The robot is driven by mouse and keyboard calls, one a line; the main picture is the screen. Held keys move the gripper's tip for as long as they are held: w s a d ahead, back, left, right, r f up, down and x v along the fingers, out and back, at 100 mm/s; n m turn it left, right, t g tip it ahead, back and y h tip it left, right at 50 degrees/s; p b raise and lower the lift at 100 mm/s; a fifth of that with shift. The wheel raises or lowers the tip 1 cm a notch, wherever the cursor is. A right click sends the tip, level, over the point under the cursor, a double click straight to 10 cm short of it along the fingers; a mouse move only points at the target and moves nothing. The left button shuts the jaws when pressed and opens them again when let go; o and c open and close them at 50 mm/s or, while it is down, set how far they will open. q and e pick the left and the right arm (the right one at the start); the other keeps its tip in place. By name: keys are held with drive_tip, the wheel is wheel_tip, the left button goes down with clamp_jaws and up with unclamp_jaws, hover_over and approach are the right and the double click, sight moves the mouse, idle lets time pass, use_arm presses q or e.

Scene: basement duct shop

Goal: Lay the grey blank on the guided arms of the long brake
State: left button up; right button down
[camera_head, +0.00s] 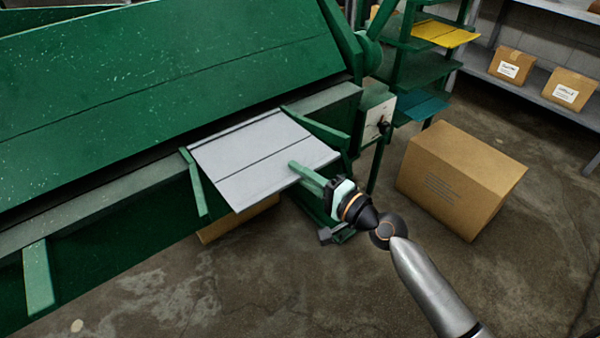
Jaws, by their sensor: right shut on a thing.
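The grey blank (258,158) is a flat sheet with a dark line across it. It lies level at the front of the green long brake (150,85), with its far edge close to the brake's front ledge. One green arm (196,184) stands out at its left edge and another green arm (318,129) at its right edge. I cannot tell whether it rests fully on both. My right gripper (308,176) is shut on the blank's near right edge. A third arm (38,277) juts out at the lower left. My left gripper is not in view.
A large cardboard box (460,180) stands on the floor to the right. A green rack (418,70) with a yellow sheet (445,33) is behind it. Smaller boxes (512,66) sit on a shelf at the upper right.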

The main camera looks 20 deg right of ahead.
drive_tip(key=c, duration=0.9)
unclamp_jaws()
drive_tip(key=b+v, duration=0.3)
drive_tip(key=v, duration=0.9)
drive_tip(key=s+a+f+n+g+h, duration=0.2)
drive_tip(key=s+f+n, duration=0.2)
drive_tip(key=f, duration=0.4)
drive_tip(key=s+a+f+n+g+h, duration=0.1)
drive_tip(key=s+a+f+n+g, duration=0.1)
drive_tip(key=f+n, duration=0.4)
drive_tip(key=s+a+f+n+g+h, duration=0.2)
drive_tip(key=s+f+n, duration=0.3)
drive_tip(key=f, duration=0.5)
drive_tip(key=shift+s+a+f+g+h, duration=0.15)
drive_tip(key=shift+s+a+g, duration=0.05)
drive_tip(key=shift+s+a, duration=0.25)
drive_tip(key=shift+s+a+f+g+h, duration=0.1)
drive_tip(key=shift+s+a+g+h, duration=0.1)
drive_tip(key=shift+s+a, duration=0.2)
